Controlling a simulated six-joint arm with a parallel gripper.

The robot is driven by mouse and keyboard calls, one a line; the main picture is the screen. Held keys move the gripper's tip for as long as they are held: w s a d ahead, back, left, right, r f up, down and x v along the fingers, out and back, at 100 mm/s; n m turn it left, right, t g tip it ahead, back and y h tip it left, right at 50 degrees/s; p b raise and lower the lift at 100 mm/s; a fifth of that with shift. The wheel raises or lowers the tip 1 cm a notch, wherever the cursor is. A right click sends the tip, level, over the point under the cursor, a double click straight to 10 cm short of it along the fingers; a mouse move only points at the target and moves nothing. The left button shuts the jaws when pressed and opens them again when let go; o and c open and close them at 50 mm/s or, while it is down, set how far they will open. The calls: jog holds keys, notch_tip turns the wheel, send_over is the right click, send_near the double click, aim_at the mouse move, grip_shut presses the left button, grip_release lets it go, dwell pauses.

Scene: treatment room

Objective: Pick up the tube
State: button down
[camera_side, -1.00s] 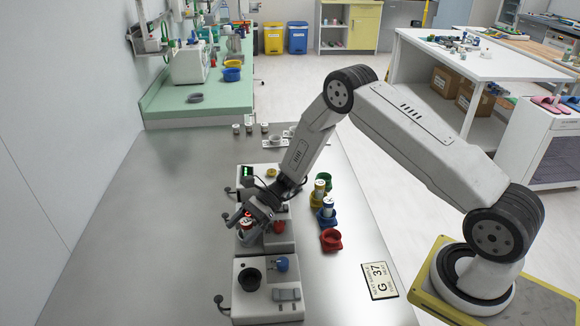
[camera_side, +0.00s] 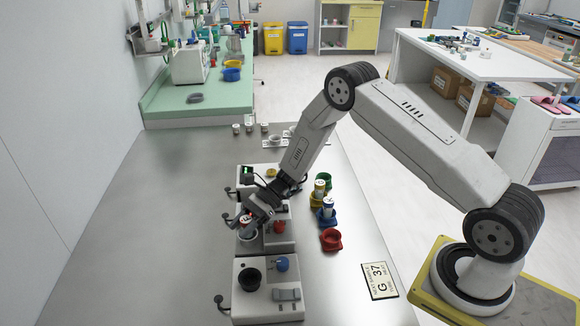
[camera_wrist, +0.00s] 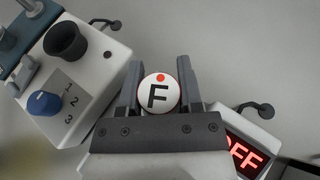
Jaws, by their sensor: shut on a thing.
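The tube, with a white round cap marked with a black F and a red dot (camera_wrist: 158,95), sits between my gripper's two fingers in the wrist view. In the side view its pale, red-marked top (camera_side: 246,219) shows at the fingertips. My gripper (camera_wrist: 158,88) is shut on it, one finger on each side; in the side view my gripper (camera_side: 250,220) is over the middle machine (camera_side: 284,246). A grey-white ring (camera_side: 248,235) shows just below the tube. Whether the tube's lower end is inside it is hidden.
A nearer machine (camera_side: 240,307) has a black cup (camera_side: 250,279) and a blue knob (camera_side: 282,263). Right of the machines stand an empty red holder (camera_side: 331,240), blue and yellow holders with tubes, and a green holder (camera_side: 323,177). The table's left side is clear.

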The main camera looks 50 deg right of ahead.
jog(key=shift+r, duration=0.8)
jog(key=s+d+r, duration=0.1)
jog(key=s+r, duration=0.9)
jog(key=s, duration=0.4)
jog(key=shift+d+r, duration=0.35)
jog(key=shift+d, duration=0.05)
jog(key=shift+r, duration=0.1)
